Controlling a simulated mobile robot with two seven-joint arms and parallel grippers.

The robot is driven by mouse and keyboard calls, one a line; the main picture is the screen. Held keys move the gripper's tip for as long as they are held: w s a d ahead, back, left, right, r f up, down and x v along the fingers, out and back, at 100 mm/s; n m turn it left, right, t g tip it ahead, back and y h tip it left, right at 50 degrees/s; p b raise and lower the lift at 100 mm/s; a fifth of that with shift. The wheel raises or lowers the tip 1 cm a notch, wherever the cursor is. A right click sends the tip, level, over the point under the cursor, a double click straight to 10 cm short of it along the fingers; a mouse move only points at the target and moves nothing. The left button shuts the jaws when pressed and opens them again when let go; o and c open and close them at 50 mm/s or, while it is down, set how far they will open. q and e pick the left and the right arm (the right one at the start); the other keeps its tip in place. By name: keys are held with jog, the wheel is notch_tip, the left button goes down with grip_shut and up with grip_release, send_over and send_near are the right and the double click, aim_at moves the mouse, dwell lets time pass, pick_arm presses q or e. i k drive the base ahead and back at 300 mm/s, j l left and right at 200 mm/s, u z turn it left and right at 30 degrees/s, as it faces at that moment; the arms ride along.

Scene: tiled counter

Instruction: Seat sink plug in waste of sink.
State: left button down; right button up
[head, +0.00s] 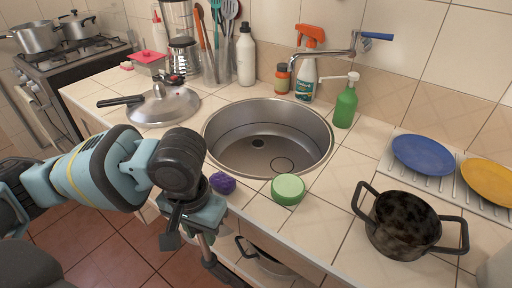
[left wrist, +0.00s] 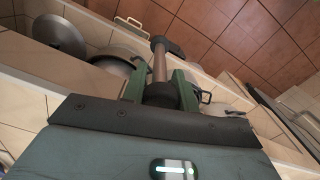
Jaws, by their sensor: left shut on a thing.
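The steel sink (head: 222,146) is set in the counter, and its waste (head: 258,142) is a small dark hole in the floor of the bowl. A round disc with a dark rim (head: 283,165) lies flat in the bowl, nearer the front and apart from the waste; it may be the sink plug, but I cannot be sure. My left gripper (head: 190,232) is in front of the counter edge, pointing down. It is shut on a hammer-like tool (head: 207,248) with a pale shaft and dark head. In the left wrist view the tool's dark grip (left wrist: 160,94) sits between the fingers.
A purple lump (head: 222,184) and a green round tub (head: 288,189) stand at the sink's front rim. The tap (head: 325,53) reaches over the back. A green bottle (head: 345,106) and dark pot (head: 402,226) stand to the right, a pan lid (head: 162,104) left. Pots sit below the counter.

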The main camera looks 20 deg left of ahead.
aim_at(258, 136)
jog(key=i+j, duration=0.1)
jog(key=j, duration=2)
jog(key=i+j, duration=0.15)
jog(key=j, duration=0.95)
jog(key=z, duration=1.6)
